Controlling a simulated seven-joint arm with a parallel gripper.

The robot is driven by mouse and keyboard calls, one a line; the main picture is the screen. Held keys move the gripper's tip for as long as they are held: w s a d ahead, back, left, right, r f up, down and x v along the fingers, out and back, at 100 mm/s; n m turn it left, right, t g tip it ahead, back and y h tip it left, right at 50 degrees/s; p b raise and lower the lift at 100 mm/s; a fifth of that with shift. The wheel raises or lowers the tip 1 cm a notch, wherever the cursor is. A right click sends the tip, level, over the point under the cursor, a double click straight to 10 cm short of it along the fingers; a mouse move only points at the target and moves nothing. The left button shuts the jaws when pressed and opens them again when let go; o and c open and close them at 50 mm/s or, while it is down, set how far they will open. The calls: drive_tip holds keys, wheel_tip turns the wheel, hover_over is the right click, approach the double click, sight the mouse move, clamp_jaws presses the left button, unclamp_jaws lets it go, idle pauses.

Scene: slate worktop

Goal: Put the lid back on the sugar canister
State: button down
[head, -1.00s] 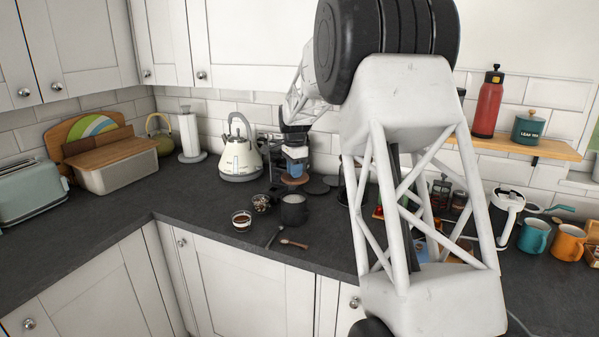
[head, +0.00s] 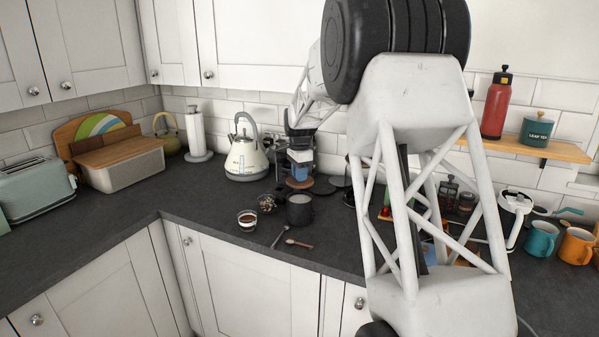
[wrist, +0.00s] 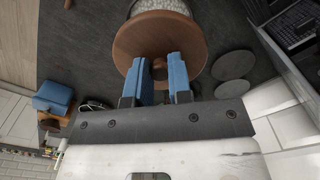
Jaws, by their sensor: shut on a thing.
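My gripper (head: 300,163) hangs over the worktop, just behind the sugar canister (head: 299,209), a dark grey pot with pale contents. The lid also shows as a brown disc under the fingers in the head view (head: 299,183). In the wrist view, white grainy sugar (wrist: 160,5) shows beyond the lid's far edge, and the lid hides the rest of the opening. The canister is uncovered. The exact gap between lid and rim cannot be told.
A glass bowl with brown contents (head: 247,220) and a second small bowl (head: 267,203) stand left of the canister. Two spoons (head: 297,243) lie in front. The kettle (head: 246,157) stands behind left. Flat grey discs (wrist: 235,88) lie beside the lid. The front-left worktop is clear.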

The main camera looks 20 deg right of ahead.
drive_tip(key=shift+f, duration=2.55)
drive_tip(key=shift+f, duration=0.2)
idle(0.9)
drive_tip(key=shift+c, duration=2.4)
unclamp_jaws()
drive_tip(key=shift+r, duration=3.45)
clamp_jaws()
